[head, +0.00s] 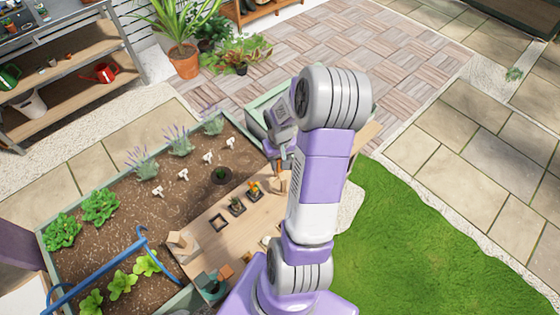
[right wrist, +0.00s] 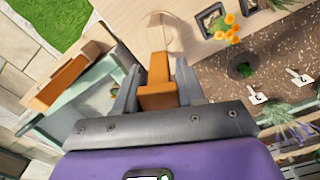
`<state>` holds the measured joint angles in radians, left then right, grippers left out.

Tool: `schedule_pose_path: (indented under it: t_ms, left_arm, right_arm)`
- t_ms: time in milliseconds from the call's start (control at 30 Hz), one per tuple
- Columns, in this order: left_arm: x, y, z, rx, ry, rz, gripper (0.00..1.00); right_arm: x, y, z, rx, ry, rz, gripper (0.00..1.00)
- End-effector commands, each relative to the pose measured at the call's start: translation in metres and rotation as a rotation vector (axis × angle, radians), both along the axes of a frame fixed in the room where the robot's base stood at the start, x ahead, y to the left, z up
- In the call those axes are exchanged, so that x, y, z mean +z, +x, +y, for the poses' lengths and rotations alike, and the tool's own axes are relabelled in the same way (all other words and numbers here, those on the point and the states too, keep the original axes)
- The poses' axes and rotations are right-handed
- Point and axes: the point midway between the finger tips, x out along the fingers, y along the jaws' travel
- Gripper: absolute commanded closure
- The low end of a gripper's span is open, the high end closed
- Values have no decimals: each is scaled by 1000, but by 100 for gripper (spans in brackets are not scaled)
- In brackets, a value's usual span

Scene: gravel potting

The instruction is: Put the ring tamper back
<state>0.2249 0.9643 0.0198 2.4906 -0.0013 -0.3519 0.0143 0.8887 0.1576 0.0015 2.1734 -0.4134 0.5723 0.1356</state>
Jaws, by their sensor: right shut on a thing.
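My right gripper (right wrist: 155,90) is shut on an orange handle (right wrist: 158,72), which I take to be the ring tamper's. The handle points down toward a pale wooden block or holder (right wrist: 162,32) on the table. Whether its lower end is inside, touching or just above the holder, I cannot tell. In the head view my right gripper (head: 281,157) is over the far right end of the wooden table (head: 205,245), partly behind my arm. The holder (head: 280,186) shows just below it. The tamper's ring is hidden. My left gripper is not in view.
Small dark pots stand on the table, one with orange flowers (head: 254,188) close left of the holder.

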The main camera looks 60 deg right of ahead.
Motion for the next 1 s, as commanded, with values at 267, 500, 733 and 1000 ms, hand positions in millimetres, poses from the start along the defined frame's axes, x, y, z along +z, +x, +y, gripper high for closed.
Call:
schedule_pose_path:
  t_ms: [267, 500, 733, 1000]
  left_arm:
    - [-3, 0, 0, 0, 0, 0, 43]
    - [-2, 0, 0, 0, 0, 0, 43]
    - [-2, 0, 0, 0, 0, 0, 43]
    - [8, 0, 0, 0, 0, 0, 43]
  right_arm:
    - [-2, 1, 0, 1, -1, -2, 92]
    - [-2, 0, 0, 0, -1, -2, 36]
    - [-1, 0, 0, 0, -1, -2, 36]
    - [30, 1, -1, 1, -6, -5, 36]
